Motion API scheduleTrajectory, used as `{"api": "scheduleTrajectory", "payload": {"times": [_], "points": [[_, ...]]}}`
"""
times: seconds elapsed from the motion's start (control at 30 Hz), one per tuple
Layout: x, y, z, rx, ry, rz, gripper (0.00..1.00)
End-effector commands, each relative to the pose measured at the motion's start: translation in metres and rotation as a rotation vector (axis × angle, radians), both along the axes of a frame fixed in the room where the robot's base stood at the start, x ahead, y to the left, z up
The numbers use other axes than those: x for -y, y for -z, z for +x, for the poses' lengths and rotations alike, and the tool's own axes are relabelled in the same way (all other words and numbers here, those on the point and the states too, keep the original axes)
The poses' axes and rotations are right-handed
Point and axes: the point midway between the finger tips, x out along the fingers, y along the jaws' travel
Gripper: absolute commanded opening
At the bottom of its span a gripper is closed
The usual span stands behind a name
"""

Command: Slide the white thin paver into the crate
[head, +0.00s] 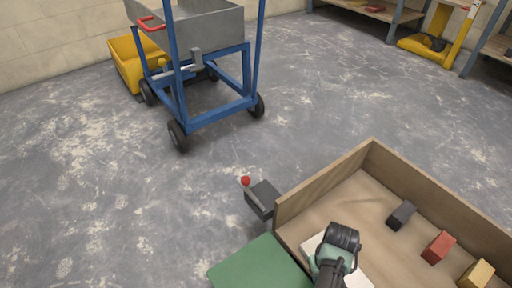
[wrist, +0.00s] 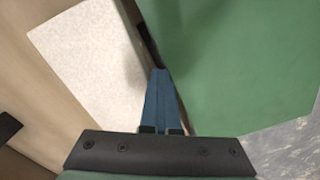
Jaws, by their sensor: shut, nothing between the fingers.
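The white thin paver (head: 311,244) is inside the brown crate (head: 320,187), at the side beside the green surface. My arm hides its middle in the head view. In the wrist view the paver (wrist: 85,60) is a pale speckled slab left of my fingers, and it looks flat; whether all of it rests on the crate floor I cannot tell. My gripper (wrist: 158,75) is shut and empty, its blue fingers together over the strip between paver and green surface. Whether the fingers touch anything is unclear.
The green surface (head: 258,266) adjoins the crate. A dark block (head: 401,215), a red block (head: 438,247) and a yellow block (head: 477,274) stand in the crate toward the right. A grey box with a red knob (head: 262,199) is outside its left wall. A blue-framed cart (head: 222,118) stands behind.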

Motion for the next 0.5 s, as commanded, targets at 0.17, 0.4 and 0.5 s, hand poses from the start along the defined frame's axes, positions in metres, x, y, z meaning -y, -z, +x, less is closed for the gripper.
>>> {"api": "scheduleTrajectory", "payload": {"times": [0.17, 0.4, 0.5], "points": [[0.01, 0.001, 0.008, 0.004, 0.001, -0.004, 0.0], [0.022, 0.001, 0.016, 0.003, 0.001, -0.004, 0.0], [0.027, 0.0, 0.02, 0.005, 0.001, -0.004, 0.0]]}}
